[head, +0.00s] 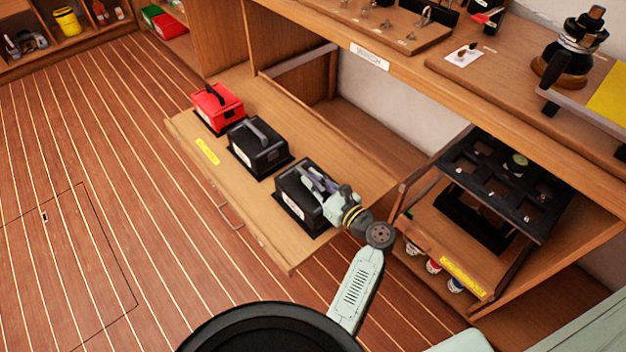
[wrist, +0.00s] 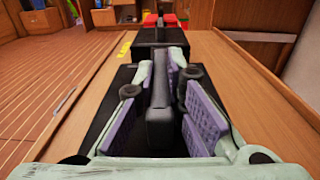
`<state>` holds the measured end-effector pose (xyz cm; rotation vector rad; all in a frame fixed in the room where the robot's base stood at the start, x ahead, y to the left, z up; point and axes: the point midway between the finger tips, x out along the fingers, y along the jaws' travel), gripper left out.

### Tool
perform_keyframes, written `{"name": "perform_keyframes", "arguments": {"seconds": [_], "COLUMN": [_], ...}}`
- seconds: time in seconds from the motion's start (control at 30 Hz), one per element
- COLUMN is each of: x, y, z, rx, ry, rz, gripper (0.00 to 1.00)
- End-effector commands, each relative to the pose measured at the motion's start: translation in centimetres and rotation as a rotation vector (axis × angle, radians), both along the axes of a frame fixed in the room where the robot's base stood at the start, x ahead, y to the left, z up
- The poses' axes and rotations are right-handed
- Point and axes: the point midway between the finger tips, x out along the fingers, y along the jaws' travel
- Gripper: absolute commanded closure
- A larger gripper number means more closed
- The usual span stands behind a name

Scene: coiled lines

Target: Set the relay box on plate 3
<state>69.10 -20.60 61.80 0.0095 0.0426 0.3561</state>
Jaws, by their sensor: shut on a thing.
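Three boxes with top handles stand in a row on a pulled-out wooden board (head: 232,178), each on a dark plate. The red box (head: 217,104) is at the far end and a black box (head: 258,148) is in the middle. Another black box (head: 291,194) is at the near end. I cannot read which is the relay box or which plate is 3. My gripper (head: 316,182) is over the near black box, shut on its dark handle (wrist: 158,115). In the wrist view the purple pads are on both sides of the handle. The box looks upright, at its plate; any gap below is hidden.
A wooden bench edge with a white label (head: 369,57) runs above and behind the board. A black rack with openings (head: 505,178) stands to the right, near my arm. A yellow strip (head: 207,151) marks the board's front edge. Open floor lies to the left.

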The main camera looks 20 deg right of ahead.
Motion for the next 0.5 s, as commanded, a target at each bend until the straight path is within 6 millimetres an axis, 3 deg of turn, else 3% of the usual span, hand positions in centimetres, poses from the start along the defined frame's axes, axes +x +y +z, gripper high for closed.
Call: {"name": "perform_keyframes", "arguments": {"seconds": [0.23,0.27,0.5], "x": [0.0,0.01,0.0], "y": [0.0,-0.01,-0.01], "z": [-0.49,-0.45,-0.42], "rx": [0.0,0.0,-0.001], "ry": [-0.001,-0.001,-0.001], "rz": [0.0,0.0,0.0], "gripper": [1.0,0.88,0.72]}}
